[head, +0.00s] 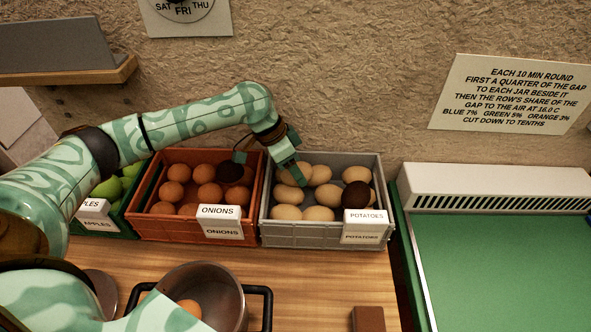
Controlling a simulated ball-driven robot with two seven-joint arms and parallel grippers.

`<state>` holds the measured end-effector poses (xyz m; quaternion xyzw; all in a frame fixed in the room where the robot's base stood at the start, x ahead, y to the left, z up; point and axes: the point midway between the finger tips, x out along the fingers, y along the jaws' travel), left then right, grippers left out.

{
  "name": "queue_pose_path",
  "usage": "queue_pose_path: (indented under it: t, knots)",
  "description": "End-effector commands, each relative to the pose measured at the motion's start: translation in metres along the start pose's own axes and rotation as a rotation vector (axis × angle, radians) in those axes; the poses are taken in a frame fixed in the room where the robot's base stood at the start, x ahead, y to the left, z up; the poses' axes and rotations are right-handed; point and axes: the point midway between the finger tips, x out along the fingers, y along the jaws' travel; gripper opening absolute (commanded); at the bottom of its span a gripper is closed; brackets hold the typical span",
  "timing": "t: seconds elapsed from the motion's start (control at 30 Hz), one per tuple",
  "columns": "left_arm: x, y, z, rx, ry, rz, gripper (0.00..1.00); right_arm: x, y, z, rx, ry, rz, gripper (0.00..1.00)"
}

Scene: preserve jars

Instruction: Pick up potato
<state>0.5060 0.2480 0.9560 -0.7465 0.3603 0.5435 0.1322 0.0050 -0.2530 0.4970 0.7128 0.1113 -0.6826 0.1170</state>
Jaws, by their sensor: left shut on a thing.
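Several pale potatoes (328,195) lie in the grey crate (275,232) labelled POTATOES, with one dark round item (356,195) among them at the right. My left gripper (293,172) reaches down over the back left of this crate. It is shut on a potato (287,178) at the crate's left side, partly hidden by the finger. I cannot tell whether this potato is lifted clear of the others. My right gripper is not in view.
The orange crate (165,226) of onions, with one dark item (230,172), stands to the left. Green apples (108,188) are farther left. A metal pot (222,290) holds an orange-brown item (190,307). A green surface (510,265) lies right.

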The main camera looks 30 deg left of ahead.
Motion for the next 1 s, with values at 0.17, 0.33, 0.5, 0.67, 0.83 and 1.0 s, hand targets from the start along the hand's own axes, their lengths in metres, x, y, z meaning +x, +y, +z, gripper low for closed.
queue_pose_path:
  t: [0.17,0.33,0.5,0.67,0.83,1.0]
  knots:
    - [-0.018,0.003,-0.008,0.002,0.004,-0.003,0.24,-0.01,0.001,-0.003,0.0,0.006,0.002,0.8]
    - [-0.055,0.022,-0.009,0.003,0.003,-0.003,0.24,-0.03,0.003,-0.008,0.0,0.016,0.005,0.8]
    - [-0.101,0.057,0.002,0.004,0.002,-0.004,0.24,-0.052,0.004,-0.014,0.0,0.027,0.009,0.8]
    - [-0.119,0.09,0.028,0.002,-0.001,-0.001,0.24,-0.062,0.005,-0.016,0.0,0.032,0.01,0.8]
    - [-0.133,0.112,0.044,0.001,0.0,-0.001,0.24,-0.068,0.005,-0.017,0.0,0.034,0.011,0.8]
    - [-0.144,0.129,0.056,-0.001,0.0,0.0,0.24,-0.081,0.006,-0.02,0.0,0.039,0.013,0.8]
